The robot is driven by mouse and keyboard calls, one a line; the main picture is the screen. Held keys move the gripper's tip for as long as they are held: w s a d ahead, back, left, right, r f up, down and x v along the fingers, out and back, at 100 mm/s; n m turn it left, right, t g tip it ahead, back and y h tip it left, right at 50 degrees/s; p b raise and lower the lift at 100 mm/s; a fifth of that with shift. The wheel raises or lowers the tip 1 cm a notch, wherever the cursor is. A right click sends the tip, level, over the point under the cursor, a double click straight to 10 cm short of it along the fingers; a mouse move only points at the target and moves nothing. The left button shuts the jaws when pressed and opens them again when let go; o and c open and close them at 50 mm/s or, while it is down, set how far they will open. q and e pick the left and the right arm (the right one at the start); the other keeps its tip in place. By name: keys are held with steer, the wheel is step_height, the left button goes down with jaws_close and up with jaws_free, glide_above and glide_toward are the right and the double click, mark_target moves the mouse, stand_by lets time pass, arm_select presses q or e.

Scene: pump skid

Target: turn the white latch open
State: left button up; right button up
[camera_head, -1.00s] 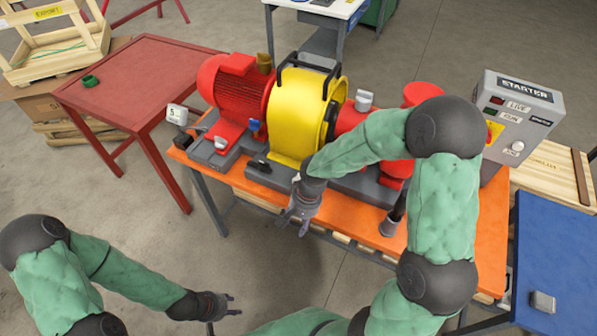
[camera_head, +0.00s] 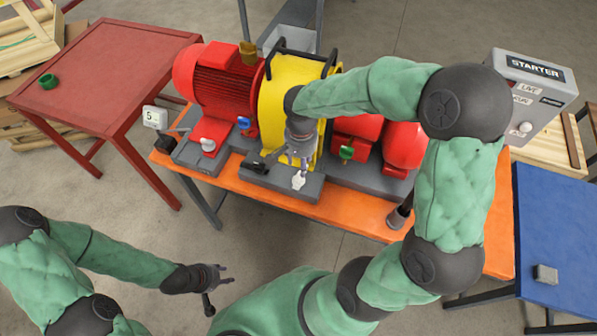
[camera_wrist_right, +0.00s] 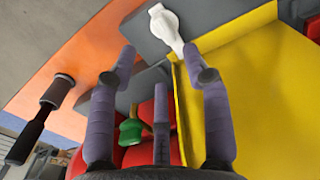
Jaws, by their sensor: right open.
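The white latch (camera_head: 299,181) sits on the grey base in front of the yellow guard (camera_head: 283,95). In the right wrist view the white latch (camera_wrist_right: 165,27) lies at the top, just beyond the fingertips. My right gripper (camera_head: 297,160) is open above the latch, and its fingers (camera_wrist_right: 160,55) are spread with nothing between them. I cannot tell whether a finger touches the latch. My left gripper (camera_head: 229,274) is open and empty, low at the left, away from the skid.
The orange bench (camera_head: 350,217) carries the red motor (camera_head: 218,78). Near the latch are a black handle (camera_head: 257,167), a blue handle (camera_head: 243,123), a green handle (camera_head: 346,152) and another white piece (camera_head: 208,145). The grey starter box (camera_head: 530,90) stands right.

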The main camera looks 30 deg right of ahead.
step_height(320, 180, down, 8)
steer(key=shift+w+b, duration=0.1)
steer(key=shift+b, duration=0.6)
jaws_close()
